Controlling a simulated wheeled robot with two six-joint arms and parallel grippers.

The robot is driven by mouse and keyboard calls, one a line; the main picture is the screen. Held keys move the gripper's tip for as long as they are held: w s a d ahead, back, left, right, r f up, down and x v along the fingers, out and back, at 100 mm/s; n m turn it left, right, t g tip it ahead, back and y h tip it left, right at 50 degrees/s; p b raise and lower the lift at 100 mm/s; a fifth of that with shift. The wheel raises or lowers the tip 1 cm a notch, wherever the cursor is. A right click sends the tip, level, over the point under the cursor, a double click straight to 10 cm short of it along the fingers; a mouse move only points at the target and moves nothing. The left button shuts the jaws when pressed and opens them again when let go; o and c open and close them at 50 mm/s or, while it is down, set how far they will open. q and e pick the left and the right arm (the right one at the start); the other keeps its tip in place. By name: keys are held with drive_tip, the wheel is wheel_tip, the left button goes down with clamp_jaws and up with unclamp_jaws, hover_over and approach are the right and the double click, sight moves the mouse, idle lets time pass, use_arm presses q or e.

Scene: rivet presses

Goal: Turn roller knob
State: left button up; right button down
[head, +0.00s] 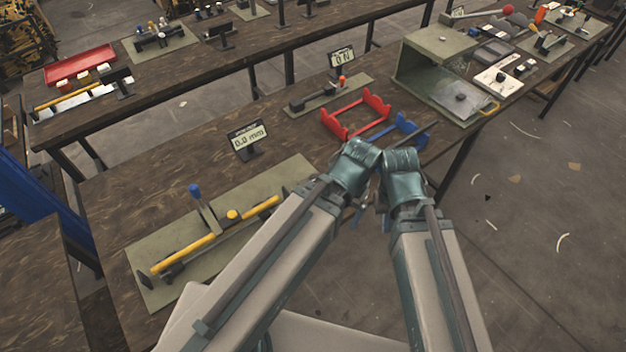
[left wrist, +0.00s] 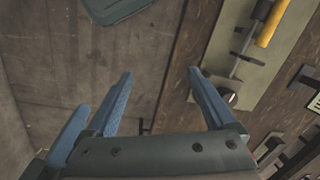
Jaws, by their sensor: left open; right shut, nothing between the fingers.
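A green base plate (head: 290,178) on the near bench carries a yellow roller (head: 185,252) in dark end supports. A blue-tipped lever (head: 195,192) and a small yellow knob (head: 232,214) stand by the roller. In the left wrist view, part of a yellow bar (left wrist: 272,22) and a dark round end piece (left wrist: 227,97) show on a green plate. I cannot tell which part is the roller knob. My left gripper (left wrist: 160,76) is open and empty, near the bench edge. My right gripper (head: 362,213) is shut and empty, partly hidden by my arms.
A 0.0 mm display (head: 248,140) stands behind the plate. A green housing (head: 440,48) is at the right. Bare wood lies left of the display.

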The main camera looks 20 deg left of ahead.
idle(0.5)
use_arm(q)
wheel_tip(320, 180, up, 8)
drive_tip(key=f+m+h+p, duration=0.1)
drive_tip(key=m+p, duration=0.7)
drive_tip(key=m, duration=0.6)
hover_over(316, 179)
drive_tip(key=shift+r, duration=0.2)
drive_tip(key=shift+b, duration=0.3)
wheel_tip(316, 179, down, 14)
drive_tip(key=b, duration=1.3)
drive_tip(key=shift+b, duration=0.4)
drive_tip(key=shift+r, duration=0.1)
drive_tip(key=shift+c, duration=0.2)
